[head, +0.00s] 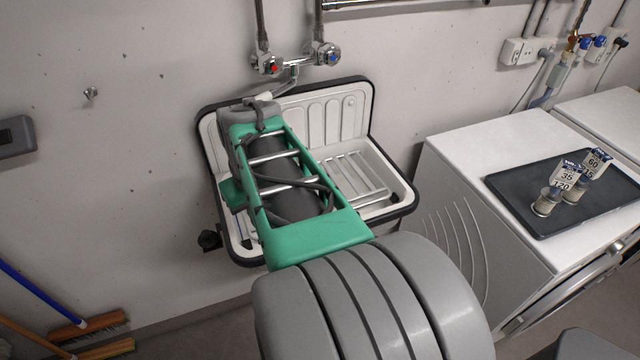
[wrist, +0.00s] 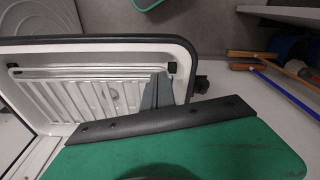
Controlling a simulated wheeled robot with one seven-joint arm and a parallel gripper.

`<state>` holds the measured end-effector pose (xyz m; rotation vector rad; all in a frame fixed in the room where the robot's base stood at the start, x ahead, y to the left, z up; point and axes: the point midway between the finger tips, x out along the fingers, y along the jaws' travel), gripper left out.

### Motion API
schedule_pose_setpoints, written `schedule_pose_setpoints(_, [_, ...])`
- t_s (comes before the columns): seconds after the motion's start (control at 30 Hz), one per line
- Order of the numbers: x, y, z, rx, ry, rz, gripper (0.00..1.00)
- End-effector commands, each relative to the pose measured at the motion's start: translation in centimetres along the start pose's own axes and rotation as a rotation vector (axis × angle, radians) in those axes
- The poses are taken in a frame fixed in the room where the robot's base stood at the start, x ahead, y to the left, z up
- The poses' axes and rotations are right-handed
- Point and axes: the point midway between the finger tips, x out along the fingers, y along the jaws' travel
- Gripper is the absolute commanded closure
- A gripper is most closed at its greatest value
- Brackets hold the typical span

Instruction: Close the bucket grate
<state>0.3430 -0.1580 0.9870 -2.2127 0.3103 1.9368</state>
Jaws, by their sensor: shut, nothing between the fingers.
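The white sink bucket with a black rim (head: 408,200) hangs on the wall in the head view. Its metal grate (head: 352,175) shows as thin bars low across the basin and appears to lie flat; my arm covers its left part. In the wrist view a metal rod (wrist: 90,72) with black end pieces runs along the inside of the bucket near its black rim (wrist: 110,39). My gripper (wrist: 157,92) is shut and empty, a grey wedge over the ribbed white basin, near the rod's right end. Whether it touches anything I cannot tell. My arm hides it in the head view.
The tap (head: 292,72) is on the wall above the bucket. A white washing machine (head: 470,165) stands close on the right, with a dark tray (head: 535,222) holding small cups and cards. Brooms (head: 90,328) lean at the lower left.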

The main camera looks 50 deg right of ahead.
Motion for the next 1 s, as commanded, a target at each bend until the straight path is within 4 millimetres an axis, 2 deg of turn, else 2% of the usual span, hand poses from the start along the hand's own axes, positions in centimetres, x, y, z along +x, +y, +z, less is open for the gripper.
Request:
schedule_pose_setpoints(0.03, [-2.5, 4.2, -0.4, 0.076, -0.008, 0.010, 1.00])
schedule_pose_setpoints(0.1, [-4.4, 8.9, 0.0, 0.146, -0.018, 0.018, 1.00])
schedule_pose_setpoints(0.2, [-6.3, 13.6, 1.1, 0.215, -0.028, 0.025, 1.00])
schedule_pose_setpoints(0.3, [-7.0, 16.0, 2.0, 0.248, -0.032, 0.029, 1.00])
schedule_pose_setpoints(0.47, [-5.7, 16.4, 2.3, 0.252, -0.036, 0.027, 1.00])
schedule_pose_setpoints(1.0, [5.1, 16.6, 2.8, 0.254, -0.036, 0.028, 1.00])
